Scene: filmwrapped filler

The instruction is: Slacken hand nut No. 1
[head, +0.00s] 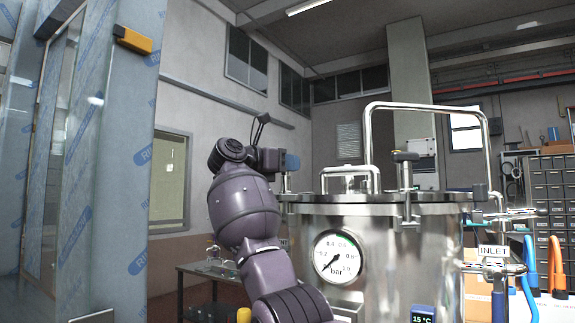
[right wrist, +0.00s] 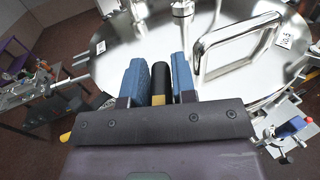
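My right gripper (right wrist: 156,70) has its two blue fingers on either side of a black hand nut (right wrist: 158,82) at the rim of the steel vessel. They lie close along it with almost no gap, so it looks shut on the nut. No number shows on this nut. In the head view my right gripper (head: 288,162) is at the left edge of the vessel lid (head: 435,197), mostly behind my own wrist. My left gripper is out of view.
A tall lid handle (head: 428,106) rises over the vessel. A pressure gauge (head: 338,257) sits on its front, and INLET pipework (head: 492,262) sticks out at right. A film-wrapped cabinet (head: 105,150) stands at left. A low table (head: 200,268) is behind my right arm.

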